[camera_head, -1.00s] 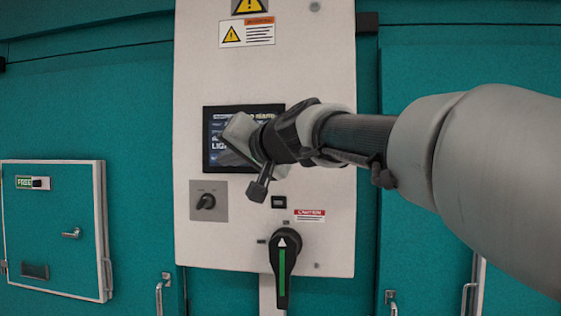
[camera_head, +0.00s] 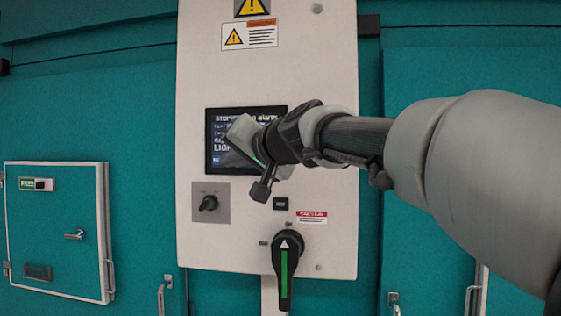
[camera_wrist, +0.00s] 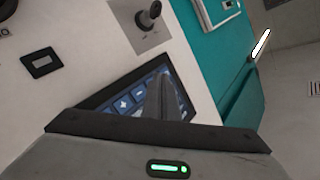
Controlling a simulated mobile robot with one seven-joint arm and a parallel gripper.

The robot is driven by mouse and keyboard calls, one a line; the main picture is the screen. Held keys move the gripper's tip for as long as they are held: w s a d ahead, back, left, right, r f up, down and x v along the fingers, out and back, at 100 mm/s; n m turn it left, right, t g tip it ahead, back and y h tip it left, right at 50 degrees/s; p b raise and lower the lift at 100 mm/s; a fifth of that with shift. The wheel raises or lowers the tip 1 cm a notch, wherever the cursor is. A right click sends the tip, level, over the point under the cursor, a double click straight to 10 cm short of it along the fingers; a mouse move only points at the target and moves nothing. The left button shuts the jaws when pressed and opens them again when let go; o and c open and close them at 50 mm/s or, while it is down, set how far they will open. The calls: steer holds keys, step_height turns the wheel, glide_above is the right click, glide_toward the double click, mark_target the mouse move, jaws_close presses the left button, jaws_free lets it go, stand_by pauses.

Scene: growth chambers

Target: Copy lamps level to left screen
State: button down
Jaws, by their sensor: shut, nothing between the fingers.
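The dark touch screen (camera_head: 218,122) is set in the white control panel. It shows lines of white text, including a large word starting "LIGH"; the rest is hidden behind my gripper. My gripper (camera_head: 240,138) is in front of the screen, its fingers shut with nothing between them. In the wrist view the closed fingers (camera_wrist: 160,98) are over the screen (camera_wrist: 108,103), where blue plus and minus buttons show beside them. I cannot tell whether the fingertips touch the screen. No lamps level can be read clearly.
Below the screen are a black rotary knob (camera_head: 208,203), a small black button plate (camera_head: 280,204) and a large black handle (camera_head: 286,268) with a green stripe. A small teal door (camera_head: 60,235) marked "FREE" is at left. Warning labels (camera_head: 249,36) are above.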

steer(key=shift+s, duration=0.75)
steer(key=shift+s+a+p, duration=0.15)
steer(key=shift+s+p, duration=0.1)
steer(key=shift+s, duration=1)
steer(key=shift+s+a+p, duration=0.1)
steer(key=shift+s+p, duration=0.1)
steer(key=shift+s, duration=1.05)
stand_by(0.5)
steer(key=s, duration=0.3)
steer(key=shift+s+a, duration=0.15)
steer(key=shift+s, duration=0.2)
